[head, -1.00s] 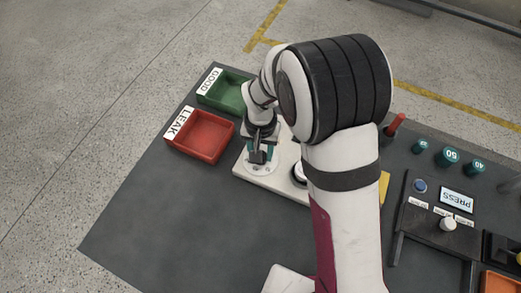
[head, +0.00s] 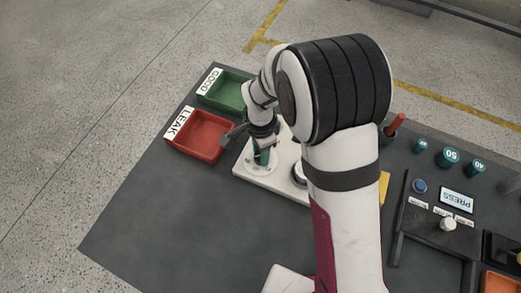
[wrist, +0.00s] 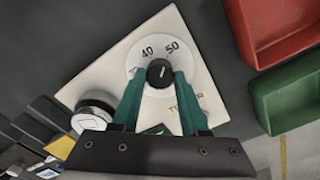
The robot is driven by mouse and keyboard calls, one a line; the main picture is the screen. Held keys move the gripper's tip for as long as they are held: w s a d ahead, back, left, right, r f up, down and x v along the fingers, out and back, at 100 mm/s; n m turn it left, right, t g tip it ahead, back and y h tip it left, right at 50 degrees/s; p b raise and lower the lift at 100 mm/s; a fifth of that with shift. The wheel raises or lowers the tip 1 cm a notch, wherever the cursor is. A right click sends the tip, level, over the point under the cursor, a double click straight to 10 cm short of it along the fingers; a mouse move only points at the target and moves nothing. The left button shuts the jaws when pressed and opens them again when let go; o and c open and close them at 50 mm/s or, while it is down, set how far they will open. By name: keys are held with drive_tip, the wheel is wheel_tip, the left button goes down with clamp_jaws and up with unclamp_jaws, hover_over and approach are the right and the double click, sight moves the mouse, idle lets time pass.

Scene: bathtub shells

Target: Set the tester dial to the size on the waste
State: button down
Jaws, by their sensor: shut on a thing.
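The tester (wrist: 105,72) is a pale plate with a round white dial (wrist: 137,62) marked 40 and 50. A black knob (wrist: 160,73) sits at the dial's centre. Its short white line points up and slightly right, roughly between the two numbers. My gripper (wrist: 160,78) has its green fingers on either side of the knob, shut on it. In the head view my gripper (head: 262,157) is low over the dial. A round silver-and-black piece (wrist: 96,112) stands on the plate beside the dial; whether it is the waste, and any size on it, I cannot tell.
A red LEAK tray (head: 200,135) and a green GOOD tray (head: 226,92) lie beside the tester. Green cylinders (head: 450,157), some numbered, and a box with a PRESS display (head: 457,199) stand right. My arm hides the middle.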

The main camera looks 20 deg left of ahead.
drive_tip(key=shift+m, duration=0.8)
drive_tip(key=shift+c, duration=2.1)
unclamp_jaws()
wheel_tip(320, 180, up, 16)
drive_tip(key=shift+f, duration=0.1)
